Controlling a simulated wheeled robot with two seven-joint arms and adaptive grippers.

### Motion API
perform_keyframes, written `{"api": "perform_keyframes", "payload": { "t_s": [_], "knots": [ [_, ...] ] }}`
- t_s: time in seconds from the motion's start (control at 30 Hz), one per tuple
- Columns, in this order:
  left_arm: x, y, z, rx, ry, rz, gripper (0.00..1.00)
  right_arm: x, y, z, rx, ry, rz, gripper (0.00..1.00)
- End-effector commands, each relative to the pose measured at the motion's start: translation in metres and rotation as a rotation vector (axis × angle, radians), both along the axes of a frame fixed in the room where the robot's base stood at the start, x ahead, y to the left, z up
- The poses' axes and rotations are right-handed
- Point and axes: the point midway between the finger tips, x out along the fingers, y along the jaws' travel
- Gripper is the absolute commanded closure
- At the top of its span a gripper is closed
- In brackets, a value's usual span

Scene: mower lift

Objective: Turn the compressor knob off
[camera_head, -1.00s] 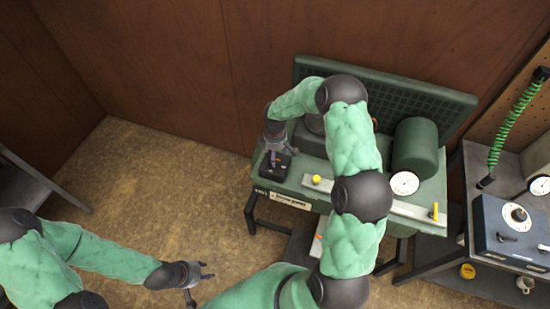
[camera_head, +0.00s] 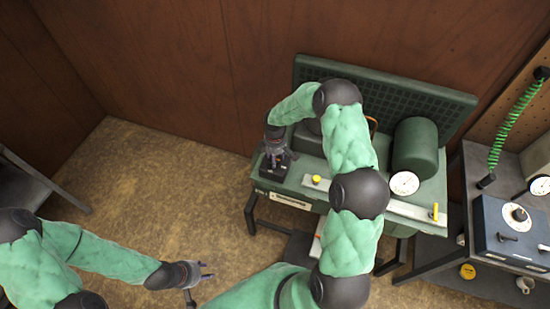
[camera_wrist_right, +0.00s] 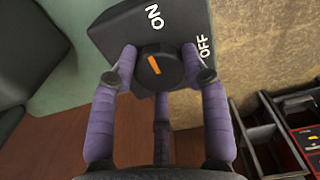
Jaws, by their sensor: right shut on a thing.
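The compressor knob (camera_wrist_right: 156,67) is a round black dial with an orange mark, on a black switch box labelled ON and OFF (camera_wrist_right: 118,38). In the right wrist view the mark slants up and slightly left, closer in line with ON than with OFF. My right gripper (camera_head: 276,164) is over the switch box (camera_head: 273,173) at the compressor's left end. Its purple fingers (camera_wrist_right: 160,72) are closed around the knob. In the head view the gripper hides the knob. My left gripper (camera_head: 206,273) is open and empty above the floor at lower left.
The green compressor bench (camera_head: 262,187) carries a yellow knob (camera_head: 316,179), a gauge (camera_head: 404,184) and a green tank (camera_head: 415,146). A workbench with a blue control box (camera_head: 500,225) stands at right. The floor (camera_head: 160,190) at left is clear.

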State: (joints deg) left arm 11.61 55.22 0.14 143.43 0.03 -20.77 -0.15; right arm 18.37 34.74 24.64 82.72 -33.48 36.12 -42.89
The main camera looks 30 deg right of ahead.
Motion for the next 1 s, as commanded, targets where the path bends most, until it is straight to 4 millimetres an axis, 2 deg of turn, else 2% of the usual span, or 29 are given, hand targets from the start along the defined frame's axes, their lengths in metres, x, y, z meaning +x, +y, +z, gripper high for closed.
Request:
{"api": "perform_keyframes", "payload": {
  "t_s": [0.37, 1.0],
  "knots": [
    [0.000, 0.000, -0.016, 0.000, 0.000, 0.000, 0.60, 0.000, 0.000, -0.002, -0.001, -0.002, -0.142, 0.86],
    [0.000, 0.000, -0.063, 0.000, 0.000, 0.000, 0.60, 0.000, 0.000, -0.003, 0.000, -0.001, -0.734, 0.86]
  ]
}}
